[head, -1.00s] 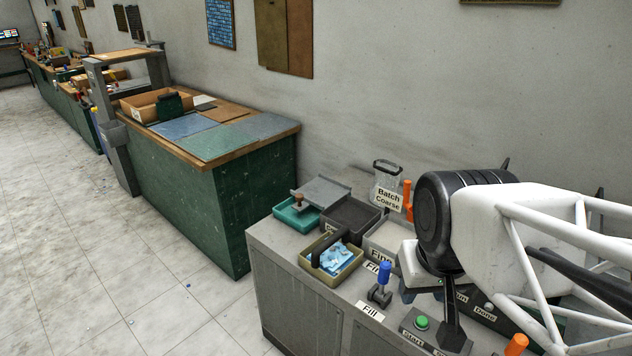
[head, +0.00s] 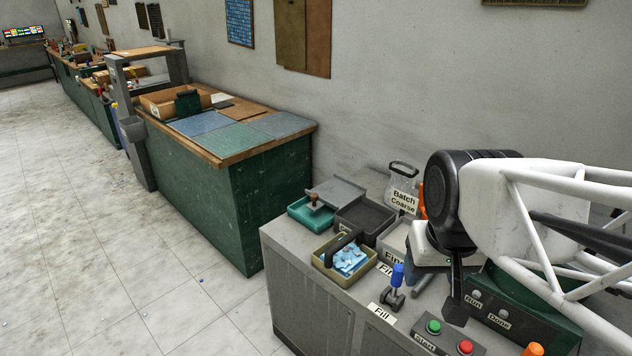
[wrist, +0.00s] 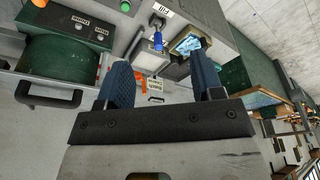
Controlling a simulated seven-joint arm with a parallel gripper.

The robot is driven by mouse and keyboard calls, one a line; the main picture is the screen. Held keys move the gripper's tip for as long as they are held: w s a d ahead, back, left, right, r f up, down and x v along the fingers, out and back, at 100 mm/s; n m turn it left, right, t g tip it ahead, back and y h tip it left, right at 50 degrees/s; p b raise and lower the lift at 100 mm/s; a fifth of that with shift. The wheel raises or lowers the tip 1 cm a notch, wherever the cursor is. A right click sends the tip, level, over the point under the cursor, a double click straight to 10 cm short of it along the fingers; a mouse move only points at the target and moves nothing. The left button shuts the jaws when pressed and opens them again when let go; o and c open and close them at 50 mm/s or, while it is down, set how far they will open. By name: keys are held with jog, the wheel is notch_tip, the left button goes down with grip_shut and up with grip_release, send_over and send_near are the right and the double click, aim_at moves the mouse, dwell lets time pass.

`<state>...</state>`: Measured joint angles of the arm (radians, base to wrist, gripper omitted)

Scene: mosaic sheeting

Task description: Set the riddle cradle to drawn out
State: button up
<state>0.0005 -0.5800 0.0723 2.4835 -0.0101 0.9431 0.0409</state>
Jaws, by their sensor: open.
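I cannot tell for sure which part is the riddle cradle. A grey front with a black bar handle (wrist: 48,95) shows at the left of the wrist view, below a green rounded housing (wrist: 58,62); it may be the cradle. In the head view the green housing (head: 520,310) is partly hidden behind my arm. My gripper (wrist: 160,68) is open and empty, its two blue fingers apart above the bench. The fingers are not clearly visible in the head view. An orange handle (wrist: 139,80) and the "Batch Coarse" label (wrist: 155,84) show between the fingers in the wrist view.
The bench holds a blue-knobbed lever (head: 397,275), a tray of blue pieces (head: 330,268), a teal tray (head: 298,211), a green button (head: 433,327) and a red button (head: 465,347).

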jog(key=w+a+r+m, duration=0.1)
jog(key=w+r, duration=0.1)
jog(key=w, duration=0.8)
jog(key=w+a+r, duration=0.1)
jog(key=w+a, duration=0.1)
jog(key=w, duration=0.8)
jog(key=m+g, duration=0.3)
send_over(314, 195)
notch_tip(314, 195, down, 27)
jog(key=shift+d, duration=0.15)
jog(key=shift+w+f, duration=0.2)
jog(key=shift+f, duration=0.15)
jog(key=shift+f, duration=3.85)
